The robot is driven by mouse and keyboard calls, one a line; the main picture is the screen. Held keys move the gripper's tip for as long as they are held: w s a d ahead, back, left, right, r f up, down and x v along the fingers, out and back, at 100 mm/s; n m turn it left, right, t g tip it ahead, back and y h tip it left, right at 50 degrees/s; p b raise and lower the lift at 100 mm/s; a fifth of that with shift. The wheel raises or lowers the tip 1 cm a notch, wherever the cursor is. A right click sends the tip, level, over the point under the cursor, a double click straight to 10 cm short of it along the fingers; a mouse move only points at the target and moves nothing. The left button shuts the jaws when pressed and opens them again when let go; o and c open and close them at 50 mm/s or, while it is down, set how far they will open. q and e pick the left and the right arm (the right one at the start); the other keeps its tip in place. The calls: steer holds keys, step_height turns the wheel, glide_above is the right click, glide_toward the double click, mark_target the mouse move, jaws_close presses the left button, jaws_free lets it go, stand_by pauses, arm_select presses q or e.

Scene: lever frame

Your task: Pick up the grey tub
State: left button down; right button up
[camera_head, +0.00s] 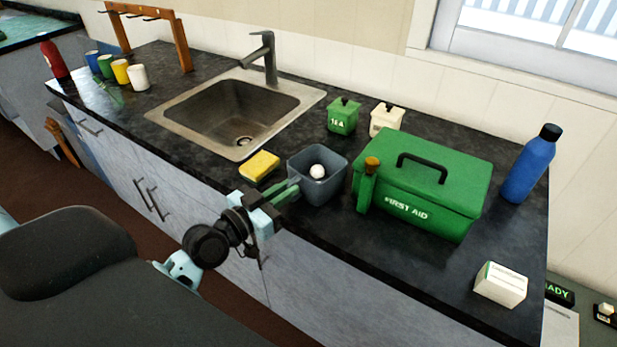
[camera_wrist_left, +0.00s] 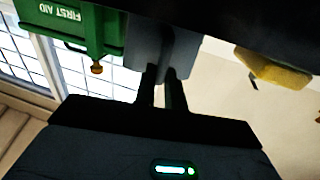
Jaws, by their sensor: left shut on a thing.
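The grey tub (camera_head: 325,190) is a square, open-topped container near the front edge of the dark counter. A white round thing (camera_head: 317,171) lies inside it. My left gripper (camera_head: 293,187) reaches in from the front left and is shut on the near left side of the tub. In the left wrist view, the two fingers (camera_wrist_left: 164,78) meet the tub's grey wall (camera_wrist_left: 150,45). Whether the tub still rests on the counter cannot be told for sure. My right gripper is not in view.
A green first aid box (camera_head: 420,185) stands close right of the tub, with a green brown-topped thing (camera_head: 367,186) between. A yellow sponge (camera_head: 259,166) is close left. The sink (camera_head: 238,108) lies behind left; a green canister (camera_head: 343,116) stands behind. The front right counter is mostly clear.

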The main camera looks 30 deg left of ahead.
arm_select(q)
steer(key=shift+r, duration=0.15)
